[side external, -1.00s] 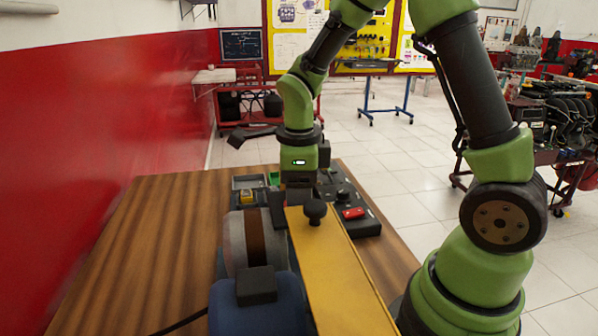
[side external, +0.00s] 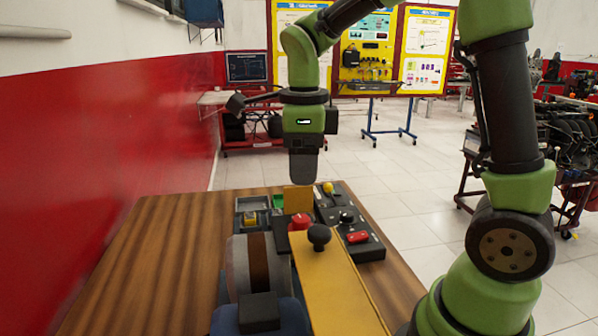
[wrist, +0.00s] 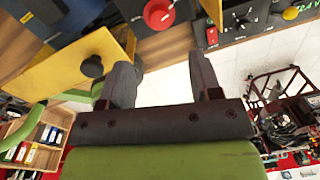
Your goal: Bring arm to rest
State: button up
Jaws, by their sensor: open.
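My gripper (side external: 303,180) hangs above the far end of the wooden table in the side external view. It points down and is clear of the things below it. In the wrist view my gripper (wrist: 168,75) shows two dark fingers spread apart with nothing between them. The yellow plate with a black knob (side external: 338,285) lies below and in front of it. A red knob (side external: 299,221) and a small upright yellow panel (side external: 298,199) are just under the gripper; the red knob also shows in the wrist view (wrist: 159,14).
A grey tray (side external: 240,219) holds a small yellow part. The left side of the wooden table (side external: 150,250) is bare.

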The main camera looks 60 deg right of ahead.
jog(key=s+a+r+n+t+y, duration=0.1)
jog(key=s+n, duration=0.5)
jog(key=n, duration=0.6)
jog(key=s+a+r+n+t+y, duration=0.1)
jog(key=s+a+r+n+t, duration=0.3)
jog(key=n, duration=0.9)
jog(key=s+t, duration=0.1)
jog(key=s, duration=0.1)
jog(key=shift+s+a+r+t, duration=0.2)
jog(key=shift+s+a+t, duration=0.15)
jog(key=shift+s+t, duration=0.05)
